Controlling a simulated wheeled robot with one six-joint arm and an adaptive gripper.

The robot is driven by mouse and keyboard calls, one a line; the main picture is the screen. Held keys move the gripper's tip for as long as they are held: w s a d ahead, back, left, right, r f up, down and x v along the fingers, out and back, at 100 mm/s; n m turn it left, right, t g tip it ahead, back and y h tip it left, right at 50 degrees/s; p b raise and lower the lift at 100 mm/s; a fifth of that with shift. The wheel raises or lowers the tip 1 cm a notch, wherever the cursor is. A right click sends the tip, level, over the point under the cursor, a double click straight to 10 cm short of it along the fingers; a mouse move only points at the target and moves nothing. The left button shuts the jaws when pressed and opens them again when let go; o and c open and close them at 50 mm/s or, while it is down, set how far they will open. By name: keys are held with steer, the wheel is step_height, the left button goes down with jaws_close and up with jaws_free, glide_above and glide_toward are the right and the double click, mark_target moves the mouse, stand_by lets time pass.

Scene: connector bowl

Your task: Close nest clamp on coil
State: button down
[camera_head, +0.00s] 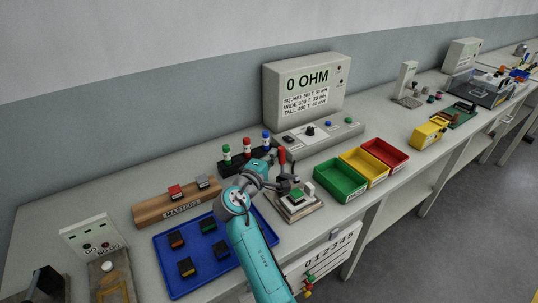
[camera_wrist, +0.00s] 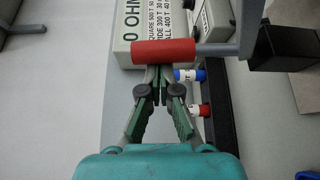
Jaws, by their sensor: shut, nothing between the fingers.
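The test nest (camera_head: 297,210) is a pale block on the bench in the middle of the head view. A small green-topped part, seemingly the coil (camera_head: 296,194), sits in it. The clamp lever has a red handle (camera_head: 282,156) that stands roughly upright behind the nest. In the wrist view the red handle (camera_wrist: 163,53) lies across the picture just beyond my fingertips, with its grey lever at right. My gripper (camera_wrist: 158,75) is shut and empty, its tips at or very near the handle; contact is unclear. My arm hides part of the nest and clamp.
The tester (camera_head: 305,88) reading 0 OHM stands behind. A rack (camera_head: 247,158) with green, red and blue capped pieces is close behind my gripper. A blue tray (camera_head: 207,282) with several coils is left; green, yellow and red bins (camera_head: 365,165) are right.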

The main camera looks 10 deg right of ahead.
steer(key=s+m, duration=0.1)
steer(key=s+m+t+h, duration=0.1)
steer(key=m, duration=0.1)
steer(key=shift+s+d, duration=0.2)
steer(key=shift+d, duration=0.2)
steer(key=shift+s+d, duration=0.25)
steer(key=shift+s, duration=0.55)
steer(key=shift+s+d+f, duration=0.1)
steer(key=shift+s+f, duration=0.05)
steer(key=shift+f, duration=0.05)
